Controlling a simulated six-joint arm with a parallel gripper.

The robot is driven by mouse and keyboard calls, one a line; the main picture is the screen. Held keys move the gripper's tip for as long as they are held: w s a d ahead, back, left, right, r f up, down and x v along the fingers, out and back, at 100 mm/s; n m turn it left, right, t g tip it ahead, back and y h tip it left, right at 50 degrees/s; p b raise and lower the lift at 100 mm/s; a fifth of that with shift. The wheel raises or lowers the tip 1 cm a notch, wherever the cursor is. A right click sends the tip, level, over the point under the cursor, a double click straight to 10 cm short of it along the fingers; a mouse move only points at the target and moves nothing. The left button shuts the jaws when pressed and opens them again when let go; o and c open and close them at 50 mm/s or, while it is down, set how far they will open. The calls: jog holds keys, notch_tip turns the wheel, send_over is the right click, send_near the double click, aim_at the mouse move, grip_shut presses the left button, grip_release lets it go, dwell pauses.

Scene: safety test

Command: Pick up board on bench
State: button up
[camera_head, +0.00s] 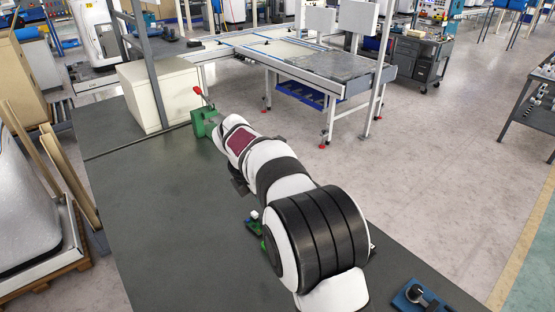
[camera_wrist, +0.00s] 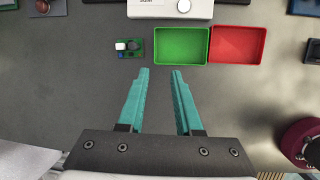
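A small green circuit board (camera_wrist: 136,55) with a white and a dark part on it lies on the grey bench (camera_wrist: 75,85), at the upper left of centre in the wrist view. In the head view a small green piece with a white block (camera_head: 254,222), which looks like the board, shows beside my arm, partly hidden by it. My gripper (camera_wrist: 160,72) has two teal fingers standing apart with nothing between them. In the wrist picture, the fingertips appear below and right of the board, and do not touch it. My gripper is hidden in the head view.
A green tray (camera_wrist: 181,61) and a red tray (camera_wrist: 237,60) sit right of the board, both empty. A white device (camera_wrist: 160,9) stands beyond them. A green fixture with a red lever (camera_head: 203,117) and a blue-based item (camera_head: 412,297) are on the bench (camera_head: 135,215).

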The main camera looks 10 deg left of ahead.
jog(key=w+a+f+n, duration=0.3)
jog(key=a+f+n, duration=0.1)
jog(key=a+n, duration=0.1)
jog(key=shift+t, duration=0.5)
jog(key=x, duration=1)
jog(key=w+x, duration=0.1)
jog(key=x, duration=0.4)
jog(key=shift+w+d+r, duration=0.1)
jog(key=shift+d+r, duration=0.05)
jog(key=shift+d, duration=0.25)
grip_shut()
